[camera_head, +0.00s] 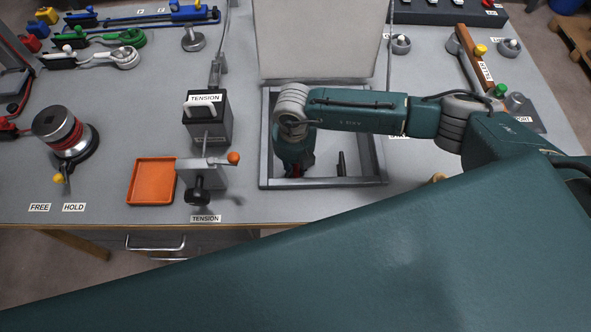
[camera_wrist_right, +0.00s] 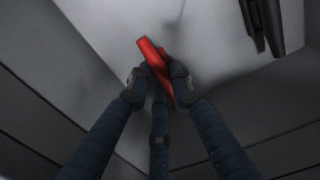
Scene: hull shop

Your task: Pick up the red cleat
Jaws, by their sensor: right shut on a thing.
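The red cleat (camera_wrist_right: 153,58) is between the fingertips of my right gripper (camera_wrist_right: 157,82) in the right wrist view. The gripper is shut on it, and a third finger sits below. A pale surface lies behind the cleat; I cannot tell whether they touch. In the head view my right gripper (camera_head: 296,165) points down into an open grey-framed hatch (camera_head: 325,183), and my arm hides most of it. Only a little red shows there. My left gripper is not in view.
The hatch's pale lid (camera_head: 322,40) stands up behind the opening. A black part (camera_wrist_right: 262,22) is inside near the cleat. An orange tray (camera_head: 151,182) and a tension block (camera_head: 208,122) stand to the left. My teal arm covers the front right.

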